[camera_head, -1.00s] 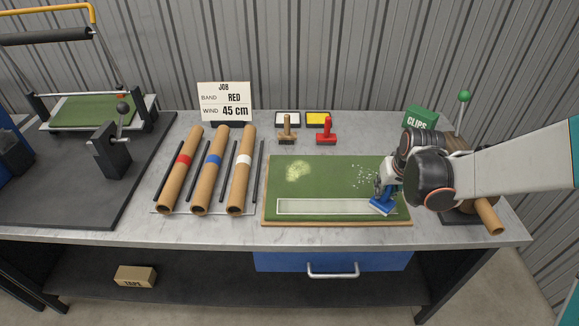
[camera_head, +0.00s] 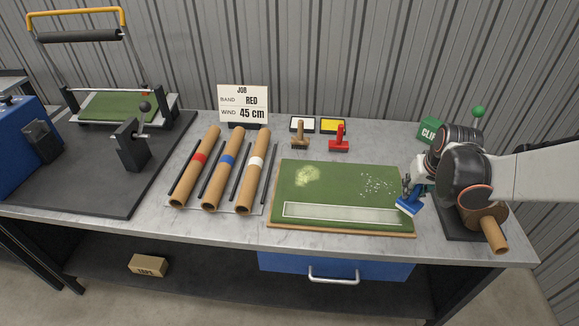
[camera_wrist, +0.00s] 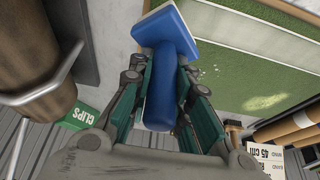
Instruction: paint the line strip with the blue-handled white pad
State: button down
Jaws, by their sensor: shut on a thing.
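The blue-handled white pad (camera_head: 408,206) is in my gripper (camera_head: 414,186), at the right edge of the green turf board (camera_head: 335,181). In the wrist view my gripper (camera_wrist: 165,95) is shut on the blue handle (camera_wrist: 160,88), and the pad's pale edge (camera_wrist: 148,22) shows beyond it. The pad is tilted; whether it touches the board cannot be told. The line strip (camera_head: 345,212) is a pale, white-edged rectangle along the board's front, and its inside looks faintly whitish green.
A wood-handled stamp (camera_head: 300,136) and a red stamp (camera_head: 339,138) stand behind the board by white and yellow trays. Banded tubes (camera_head: 216,175) lie left of the board. A green CLIPS box (camera_head: 430,129) and a brown roll (camera_head: 494,233) are close to my arm.

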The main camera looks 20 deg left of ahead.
jog(key=shift+s+r+p, duration=0.1)
jog(key=shift+r+p, duration=0.85)
jog(key=shift+r, duration=0.85)
